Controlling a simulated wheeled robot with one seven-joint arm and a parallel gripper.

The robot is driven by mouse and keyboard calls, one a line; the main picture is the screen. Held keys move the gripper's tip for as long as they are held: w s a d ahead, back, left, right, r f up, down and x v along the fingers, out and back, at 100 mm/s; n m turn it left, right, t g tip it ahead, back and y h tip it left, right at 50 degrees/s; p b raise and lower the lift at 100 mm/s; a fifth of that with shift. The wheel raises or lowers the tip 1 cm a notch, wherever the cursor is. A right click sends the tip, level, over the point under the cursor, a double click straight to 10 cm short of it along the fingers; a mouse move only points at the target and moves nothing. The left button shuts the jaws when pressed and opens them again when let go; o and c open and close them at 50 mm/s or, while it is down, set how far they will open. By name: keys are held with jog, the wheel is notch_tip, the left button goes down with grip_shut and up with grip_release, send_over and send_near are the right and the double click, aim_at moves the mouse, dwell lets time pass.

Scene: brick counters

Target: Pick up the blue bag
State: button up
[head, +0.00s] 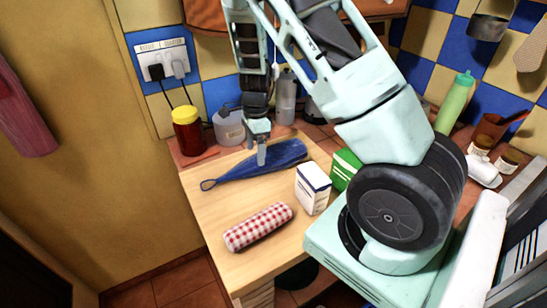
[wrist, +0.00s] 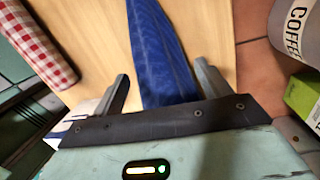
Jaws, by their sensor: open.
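The blue bag (head: 275,160) lies on the wooden board at the back of the counter, with a thin loop at its left end. In the wrist view the bag (wrist: 162,55) runs down between the two fingers. My gripper (head: 261,155) is over the bag in the head view, pointing down. In the wrist view my gripper (wrist: 160,78) is open, one finger on each side of the bag. The fingers hide part of the bag in the head view. I cannot tell whether they touch it.
A red jar (head: 188,132) and a grey canister (head: 229,128) stand behind. A green box (head: 345,168) is right.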

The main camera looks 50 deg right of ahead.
aim_at(255, 159)
jog(key=f, duration=0.4)
jog(key=shift+s+a, duration=0.25)
jog(key=shift+a, duration=0.1)
jog(key=c, duration=0.7)
